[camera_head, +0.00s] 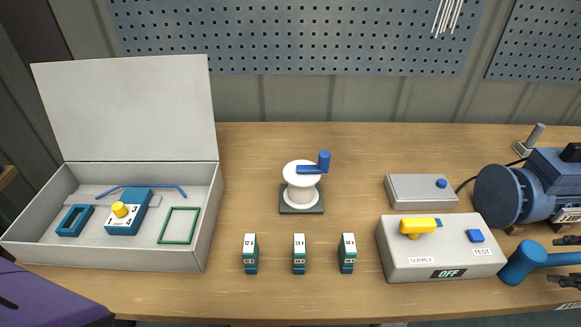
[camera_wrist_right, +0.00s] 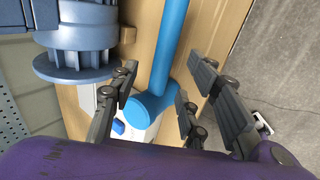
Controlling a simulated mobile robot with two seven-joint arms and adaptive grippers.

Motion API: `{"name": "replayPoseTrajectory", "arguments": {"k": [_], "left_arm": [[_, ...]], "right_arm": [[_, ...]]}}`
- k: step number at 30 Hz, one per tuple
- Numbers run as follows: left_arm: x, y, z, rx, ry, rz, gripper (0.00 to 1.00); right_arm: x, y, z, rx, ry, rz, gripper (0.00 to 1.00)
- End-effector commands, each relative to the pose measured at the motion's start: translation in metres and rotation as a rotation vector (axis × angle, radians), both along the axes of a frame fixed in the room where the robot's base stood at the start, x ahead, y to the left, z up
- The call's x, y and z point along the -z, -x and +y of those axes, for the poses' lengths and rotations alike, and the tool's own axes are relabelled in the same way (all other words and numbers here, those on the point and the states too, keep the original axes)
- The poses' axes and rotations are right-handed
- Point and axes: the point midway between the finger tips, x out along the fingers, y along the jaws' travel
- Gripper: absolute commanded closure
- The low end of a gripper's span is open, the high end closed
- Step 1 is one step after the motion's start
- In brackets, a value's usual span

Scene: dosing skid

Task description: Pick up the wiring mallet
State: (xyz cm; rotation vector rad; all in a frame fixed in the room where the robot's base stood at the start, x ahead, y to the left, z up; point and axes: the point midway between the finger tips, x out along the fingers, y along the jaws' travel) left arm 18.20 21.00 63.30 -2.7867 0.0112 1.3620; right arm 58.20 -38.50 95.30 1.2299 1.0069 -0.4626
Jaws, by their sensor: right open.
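The wiring mallet is blue, with a round head (camera_head: 517,264) and a straight handle (camera_head: 563,259). It lies on the bench at the right, its handle running off the right edge of the head view. My right gripper (camera_head: 566,262) is at that edge, open, with dark fingers on the far and near sides of the handle. In the right wrist view, the mallet handle (camera_wrist_right: 170,45) passes between the spread fingers of the right gripper (camera_wrist_right: 165,82). I see no finger clamped on it. My left gripper is out of view.
A grey switch box (camera_head: 395,262) stands just left of the mallet head. A blue motor (camera_head: 550,185) sits behind the mallet. A smaller grey box (camera_head: 410,190), a white spool (camera_head: 301,194) and an open case (camera_head: 188,256) stand further left. The bench edge is in front.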

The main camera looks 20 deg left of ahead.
Motion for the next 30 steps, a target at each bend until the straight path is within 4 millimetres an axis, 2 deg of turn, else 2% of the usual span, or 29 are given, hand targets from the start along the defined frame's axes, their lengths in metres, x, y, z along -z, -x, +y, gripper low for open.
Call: {"name": "replayPoseTrajectory", "arguments": {"k": [10, 20, 27, 30], "left_arm": [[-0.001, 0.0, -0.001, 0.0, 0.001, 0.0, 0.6], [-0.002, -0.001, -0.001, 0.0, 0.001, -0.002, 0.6], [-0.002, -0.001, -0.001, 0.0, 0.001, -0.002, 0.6], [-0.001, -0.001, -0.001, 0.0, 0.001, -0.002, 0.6]], "right_arm": [[0.041, -0.022, 0.009, 0.0, -0.003, -0.003, 0.57], [0.046, -0.024, 0.01, -0.001, 0.0, -0.002, 0.59], [0.046, -0.024, 0.01, 0.0, -0.001, -0.002, 0.9], [0.046, -0.024, 0.01, 0.0, -0.001, -0.002, 1.0]]}}
